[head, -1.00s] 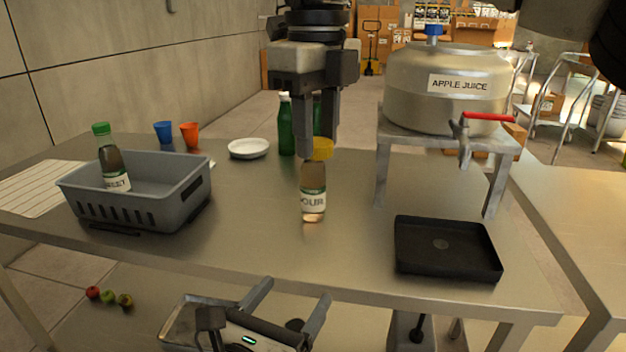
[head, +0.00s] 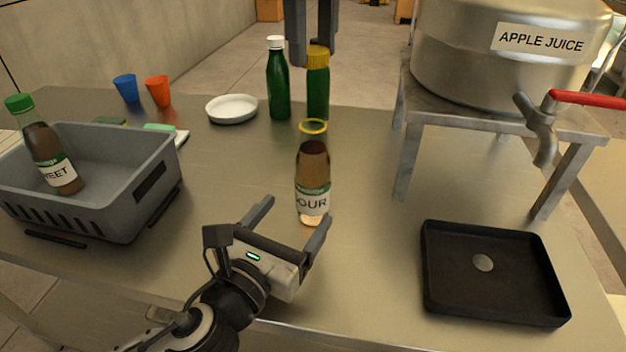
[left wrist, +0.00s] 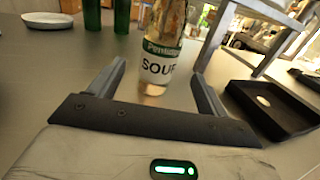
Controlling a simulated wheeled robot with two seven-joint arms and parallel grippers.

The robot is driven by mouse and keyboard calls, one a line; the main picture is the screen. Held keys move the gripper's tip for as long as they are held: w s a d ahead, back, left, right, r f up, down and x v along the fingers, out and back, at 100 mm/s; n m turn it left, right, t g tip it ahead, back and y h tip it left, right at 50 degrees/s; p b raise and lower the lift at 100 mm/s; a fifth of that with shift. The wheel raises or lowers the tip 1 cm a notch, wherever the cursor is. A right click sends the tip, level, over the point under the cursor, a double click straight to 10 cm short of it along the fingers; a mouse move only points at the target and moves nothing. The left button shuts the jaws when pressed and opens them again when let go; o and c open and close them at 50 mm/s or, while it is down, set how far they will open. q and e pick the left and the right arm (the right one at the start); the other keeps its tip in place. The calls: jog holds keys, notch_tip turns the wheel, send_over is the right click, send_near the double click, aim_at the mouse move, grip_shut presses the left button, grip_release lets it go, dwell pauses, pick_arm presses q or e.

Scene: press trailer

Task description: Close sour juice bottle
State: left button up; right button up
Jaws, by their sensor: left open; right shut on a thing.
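The sour juice bottle (head: 313,175) stands upright on the table. A yellow ring (head: 312,127) shows at its neck, and its mouth looks uncapped. It also shows in the left wrist view (left wrist: 158,68), where its top is cut off. My right gripper (head: 312,50) is at the top of the head view, shut on what appears to be the yellow cap (head: 317,56), apart from the bottle. My left gripper (head: 298,209) is open and low in front of the bottle. In the left wrist view its fingers (left wrist: 160,72) point towards the bottle, apart from it.
A grey basket (head: 125,215) with the sweet bottle (head: 45,150) stands at left. Green bottles (head: 278,85), a white plate (head: 232,109) and cups (head: 158,90) stand behind. The apple juice tank (head: 450,60) on its stand and a black tray (head: 480,305) are at right.

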pick_arm(q)
jog(key=shift+x, duration=3.8)
jog(key=c, duration=1.5)
jog(key=shift+o, duration=0.2)
pick_arm(e)
send_over(312, 114)
jog(key=shift+f, duration=2.55)
jog(key=shift+f, duration=0.9)
jog(key=shift+f, duration=0.5)
